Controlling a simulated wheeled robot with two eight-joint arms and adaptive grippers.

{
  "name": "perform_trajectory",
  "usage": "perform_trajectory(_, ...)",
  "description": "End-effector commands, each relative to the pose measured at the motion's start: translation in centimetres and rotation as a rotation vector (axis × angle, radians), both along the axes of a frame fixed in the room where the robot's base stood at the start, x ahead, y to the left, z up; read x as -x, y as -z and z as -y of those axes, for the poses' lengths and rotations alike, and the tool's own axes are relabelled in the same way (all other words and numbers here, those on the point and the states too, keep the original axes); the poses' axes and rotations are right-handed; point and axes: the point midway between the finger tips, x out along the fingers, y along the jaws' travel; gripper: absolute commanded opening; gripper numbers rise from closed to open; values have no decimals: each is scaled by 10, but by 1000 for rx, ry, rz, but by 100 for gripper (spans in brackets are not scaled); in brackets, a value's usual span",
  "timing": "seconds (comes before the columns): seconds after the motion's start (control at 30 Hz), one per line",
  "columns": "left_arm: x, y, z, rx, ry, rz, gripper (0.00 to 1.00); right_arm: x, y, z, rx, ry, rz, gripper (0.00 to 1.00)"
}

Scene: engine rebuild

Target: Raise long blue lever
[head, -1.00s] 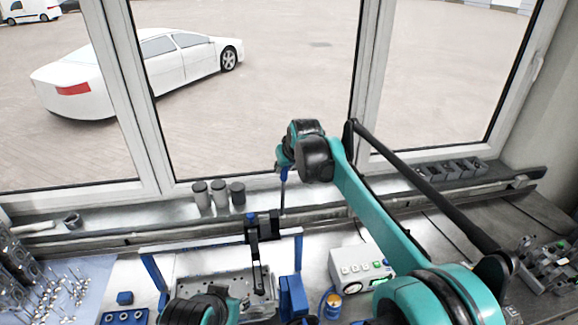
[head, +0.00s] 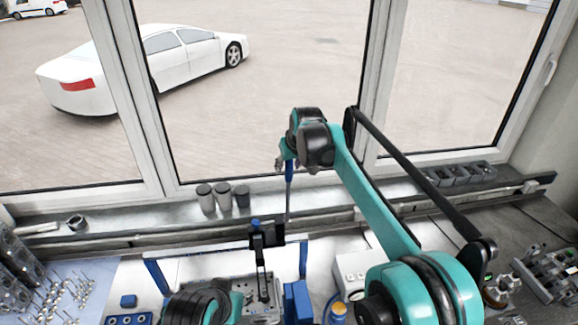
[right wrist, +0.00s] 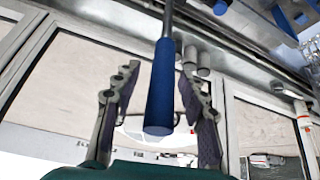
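The long blue lever (head: 289,172) stands upright behind the bench fixture, with a blue grip on a thin metal rod. In the right wrist view its blue handle (right wrist: 160,88) lies between the two fingers of my right gripper (right wrist: 158,82). The fingers are apart, with a gap showing on each side of the handle. In the head view my right gripper (head: 286,156) is at the lever's upper end, partly hidden by its own wrist.
A black clamp with a blue knob (head: 266,236) stands on the fixture, left of the lever. Three grey cylinders (head: 223,197) stand on the sill. A white control box (head: 352,268) is partly hidden by my right arm. Small metal parts lie at the left.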

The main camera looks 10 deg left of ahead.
Motion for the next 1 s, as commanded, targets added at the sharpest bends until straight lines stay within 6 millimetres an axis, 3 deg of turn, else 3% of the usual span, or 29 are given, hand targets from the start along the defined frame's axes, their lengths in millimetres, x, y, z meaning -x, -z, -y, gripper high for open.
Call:
perform_trajectory(0.37, 0, 0, 0, 0, 0, 0, 33, 6, -10, 3, 0, 0, -1, 43)
perform_trajectory(0.8, 0, 0, 0, 0, 0, 0, 33, 45, -85, 23, 1, 0, -2, 43)
perform_trajectory(1.0, 0, 0, 0, 0, 0, 0, 33, 53, -100, 27, 1, 0, -2, 43)
